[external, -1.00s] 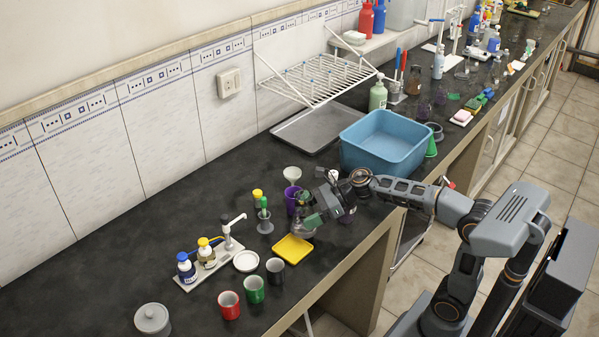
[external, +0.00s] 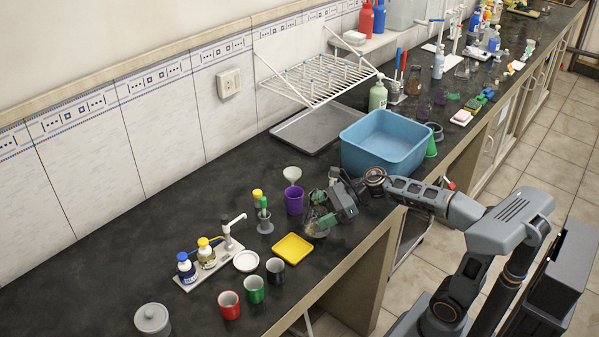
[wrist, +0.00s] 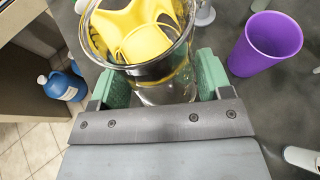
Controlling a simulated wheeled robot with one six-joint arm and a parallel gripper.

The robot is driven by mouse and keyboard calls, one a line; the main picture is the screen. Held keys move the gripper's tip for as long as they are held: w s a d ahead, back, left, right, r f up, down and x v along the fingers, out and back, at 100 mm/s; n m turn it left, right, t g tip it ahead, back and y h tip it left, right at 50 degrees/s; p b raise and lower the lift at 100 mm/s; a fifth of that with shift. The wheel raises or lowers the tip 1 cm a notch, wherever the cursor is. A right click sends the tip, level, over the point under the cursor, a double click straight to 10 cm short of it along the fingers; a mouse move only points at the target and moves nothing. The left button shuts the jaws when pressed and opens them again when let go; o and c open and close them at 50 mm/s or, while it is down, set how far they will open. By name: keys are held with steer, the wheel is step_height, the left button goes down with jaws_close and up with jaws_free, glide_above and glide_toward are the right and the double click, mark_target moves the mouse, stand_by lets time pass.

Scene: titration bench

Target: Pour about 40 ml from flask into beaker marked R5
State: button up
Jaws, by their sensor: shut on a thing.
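My gripper (wrist: 160,80), with green finger pads, is shut on a clear glass vessel (wrist: 165,92), which appears to be the flask. Its round open mouth is at the top of the wrist view, and the yellow tray (wrist: 150,30) shows through the glass. In the external view my gripper (external: 322,208) holds the flask (external: 317,224) just above or at the bench, right of the yellow tray (external: 293,249); I cannot tell whether it touches the bench. The liquid level is unclear. No R5 mark is readable, so I cannot tell which vessel is that beaker.
A purple cup (external: 294,201) with a white funnel (external: 292,176) behind it stands left of my gripper. A blue basin (external: 386,142) is at the right. Red (external: 229,305), green (external: 254,290) and dark (external: 276,271) cups stand near the front edge.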

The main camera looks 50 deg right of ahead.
steer(key=s+d, duration=0.2)
steer(key=s, duration=0.1)
steer(key=s+d, duration=0.1)
steer(key=s, duration=0.2)
steer(key=s+d+f, duration=0.1)
steer(key=s+d, duration=0.1)
steer(key=shift+s+d, duration=0.3)
steer(key=shift+s, duration=0.1)
steer(key=shift+s+d+f+b, duration=0.15)
steer(key=shift+s+d+f, duration=0.05)
steer(key=shift+s, duration=0.15)
steer(key=shift+s+d+f+b, duration=0.15)
steer(key=shift+s+d, duration=0.05)
steer(key=shift+s, duration=0.15)
steer(key=shift+r+m+p, duration=0.2)
steer(key=shift+m+p, duration=0.1)
steer(key=shift+p, duration=0.1)
